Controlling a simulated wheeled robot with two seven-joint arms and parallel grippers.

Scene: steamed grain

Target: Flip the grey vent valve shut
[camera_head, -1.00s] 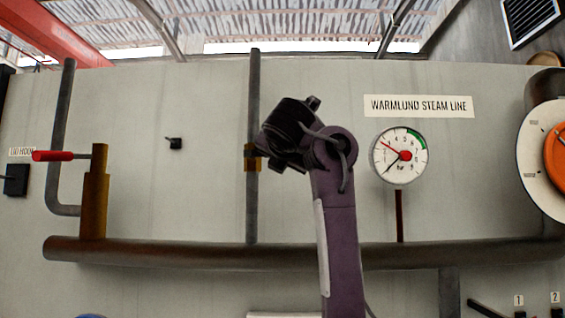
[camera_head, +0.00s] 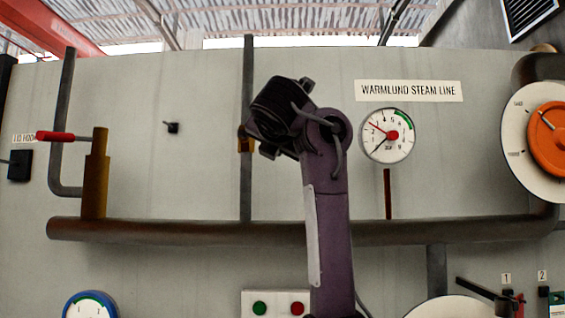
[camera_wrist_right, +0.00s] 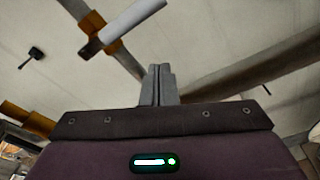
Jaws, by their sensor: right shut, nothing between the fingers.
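The grey vent valve is a brass body (camera_head: 244,139) on a thin vertical pipe; my right gripper partly covers it in the head view. In the right wrist view the brass body (camera_wrist_right: 118,47) shows with a pale grey lever (camera_wrist_right: 130,27) sticking out across the pipe toward the upper right. My right gripper (camera_wrist_right: 158,72) is shut and empty, its fingertips below the lever in that picture and seemingly apart from it. In the head view my right gripper (camera_head: 280,118) is beside the valve, its fingertips hard to make out. My left gripper is not in view.
A red-handled valve (camera_head: 55,136) stands at the left. A pressure gauge (camera_head: 387,136) and an orange wheel (camera_head: 549,138) are to the right. A thick horizontal pipe (camera_head: 180,232) runs below. Green (camera_head: 260,308) and red (camera_head: 297,308) buttons sit at the bottom. A small black peg (camera_head: 172,127) juts from the wall.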

